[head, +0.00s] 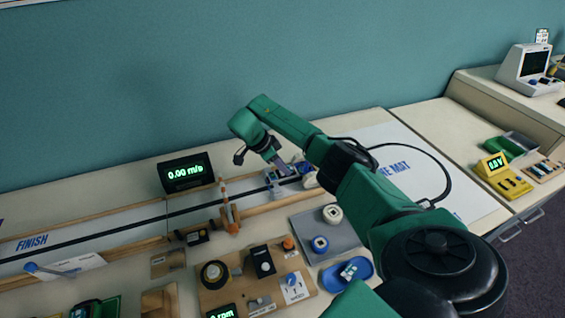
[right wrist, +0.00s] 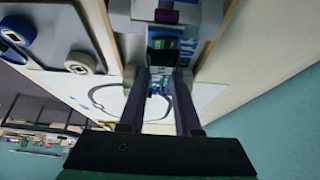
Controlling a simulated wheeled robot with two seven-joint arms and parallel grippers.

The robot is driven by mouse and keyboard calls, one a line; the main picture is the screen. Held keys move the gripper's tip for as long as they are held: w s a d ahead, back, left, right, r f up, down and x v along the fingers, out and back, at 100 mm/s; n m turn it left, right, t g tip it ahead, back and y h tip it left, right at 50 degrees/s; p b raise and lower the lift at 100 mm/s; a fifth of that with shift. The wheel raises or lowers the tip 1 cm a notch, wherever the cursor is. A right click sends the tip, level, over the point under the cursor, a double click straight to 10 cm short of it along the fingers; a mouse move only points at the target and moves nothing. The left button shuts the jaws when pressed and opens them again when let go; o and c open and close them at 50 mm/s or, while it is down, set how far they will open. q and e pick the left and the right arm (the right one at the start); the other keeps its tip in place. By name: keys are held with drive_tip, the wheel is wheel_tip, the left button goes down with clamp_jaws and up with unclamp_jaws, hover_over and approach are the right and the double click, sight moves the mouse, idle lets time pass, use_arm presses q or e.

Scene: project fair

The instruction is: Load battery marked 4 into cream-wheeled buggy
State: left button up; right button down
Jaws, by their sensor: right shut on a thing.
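My right gripper (head: 281,168) is over the track at the buggy (head: 272,184), partly hiding it. In the right wrist view, the fingers (right wrist: 161,76) are shut on a small block that looks like a battery (right wrist: 158,84). No number on it can be read. The pale buggy body (right wrist: 178,14), with a purple patch, is just beyond the fingertips. I cannot tell whether the battery touches the buggy or is inside it. A pale wheel (head: 310,180) shows beside the gripper. My left gripper is out of view.
A grey tray (head: 345,240) holds a cream wheel (head: 332,214) and a blue wheel (head: 320,244). A blue dish (head: 335,281) holds small pieces. An orange gate (head: 229,212) stands over the track left of the buggy. A speed display (head: 186,173) stands behind the track.

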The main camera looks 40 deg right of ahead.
drive_tip(key=shift+f, duration=0.1)
idle(0.7)
drive_tip(key=c, duration=0.5)
unclamp_jaws()
drive_tip(key=shift+o, duration=0.2)
drive_tip(key=o, duration=0.3)
drive_tip(key=shift+o, duration=0.2)
wheel_tip(320, 180, up, 6)
drive_tip(key=p, duration=0.5)
